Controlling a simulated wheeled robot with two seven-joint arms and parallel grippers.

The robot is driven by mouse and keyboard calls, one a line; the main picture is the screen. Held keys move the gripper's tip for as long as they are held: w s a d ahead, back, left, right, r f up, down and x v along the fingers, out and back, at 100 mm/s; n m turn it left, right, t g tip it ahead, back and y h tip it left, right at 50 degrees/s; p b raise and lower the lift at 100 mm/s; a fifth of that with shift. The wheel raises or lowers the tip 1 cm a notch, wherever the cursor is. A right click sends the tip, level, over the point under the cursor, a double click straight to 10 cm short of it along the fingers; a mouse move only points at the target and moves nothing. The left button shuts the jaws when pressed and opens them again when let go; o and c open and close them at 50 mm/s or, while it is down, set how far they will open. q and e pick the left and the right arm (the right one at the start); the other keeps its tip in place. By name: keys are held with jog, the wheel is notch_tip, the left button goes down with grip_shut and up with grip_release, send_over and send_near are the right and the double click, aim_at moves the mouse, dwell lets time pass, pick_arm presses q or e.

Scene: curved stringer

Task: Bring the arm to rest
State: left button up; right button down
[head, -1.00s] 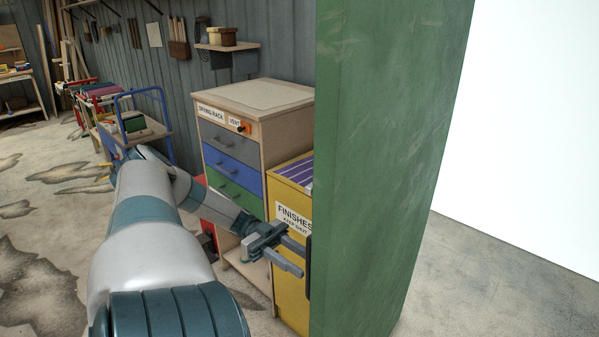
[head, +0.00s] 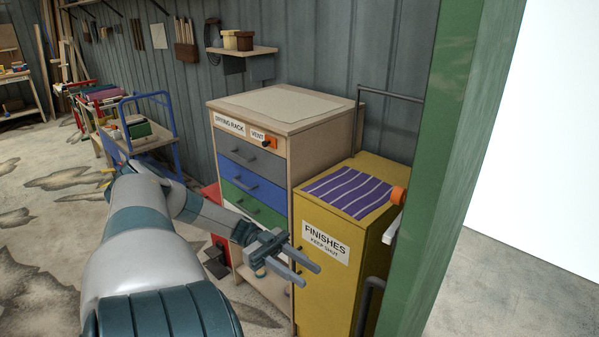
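My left arm comes in from the lower left of the head view. Its gripper (head: 296,262) is in front of the yellow finishes cabinet (head: 323,285) and the lower right of the drying rack (head: 262,188). Its two grey fingers stand apart with nothing between them. Whether a finger touches the yellow cabinet cannot be told. My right gripper is not in the view.
A green upright panel (head: 452,150) stands close at the right. A blue-framed cart (head: 150,139) stands at the left back. A wall shelf (head: 242,51) holds small boxes. Stained concrete floor is open at the left.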

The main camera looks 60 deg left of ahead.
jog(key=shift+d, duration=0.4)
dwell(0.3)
